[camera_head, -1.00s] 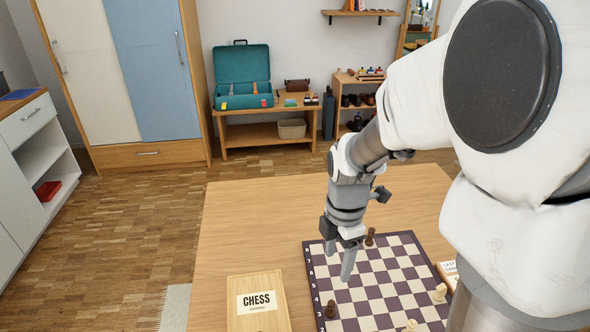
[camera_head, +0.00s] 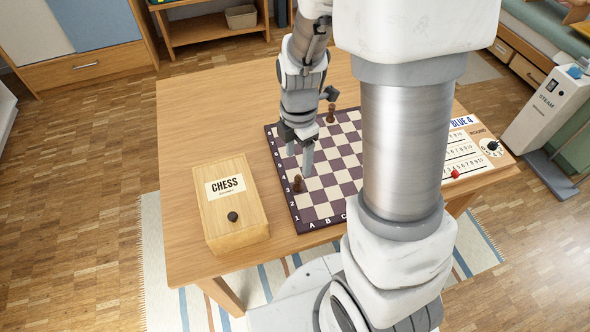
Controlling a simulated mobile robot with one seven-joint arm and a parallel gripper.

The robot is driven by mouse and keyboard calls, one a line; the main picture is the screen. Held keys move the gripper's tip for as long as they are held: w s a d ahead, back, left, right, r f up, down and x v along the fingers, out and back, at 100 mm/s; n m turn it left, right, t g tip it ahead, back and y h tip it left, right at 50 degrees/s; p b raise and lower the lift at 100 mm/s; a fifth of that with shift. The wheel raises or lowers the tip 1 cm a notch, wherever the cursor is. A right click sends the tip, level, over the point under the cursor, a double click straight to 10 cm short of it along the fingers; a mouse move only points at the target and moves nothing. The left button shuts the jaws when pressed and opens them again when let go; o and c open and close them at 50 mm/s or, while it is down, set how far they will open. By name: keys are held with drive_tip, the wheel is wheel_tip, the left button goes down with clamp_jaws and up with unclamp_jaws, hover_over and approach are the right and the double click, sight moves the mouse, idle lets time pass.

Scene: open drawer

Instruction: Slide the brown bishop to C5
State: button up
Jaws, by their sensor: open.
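The chessboard (camera_head: 317,212) lies on the table with dark purple and cream squares. A dark brown piece (camera_head: 331,114) stands at the board's far side, behind and right of my gripper. Another brown piece (camera_head: 297,185) stands on the left column near the row labels 3 and 4. Both are small, and I cannot tell which is the bishop. My gripper (camera_head: 299,155) is open over the left part of the board, fingers pointing down, with nothing between them. It is beyond the nearer brown piece and appears apart from it. My arm hides the board's right part.
A wooden CHESS box (camera_head: 235,205) with a dark round knob or piece on it stands left of the board. A score board (camera_head: 463,150) with a red marker lies at the right. The table (camera_head: 200,120) is clear at the back left.

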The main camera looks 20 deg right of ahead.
sight(298, 175)
wheel_tip(298, 175, down, 10)
drive_tip(key=shift+r+b, duration=0.1)
drive_tip(key=shift+b, duration=0.95)
clamp_jaws()
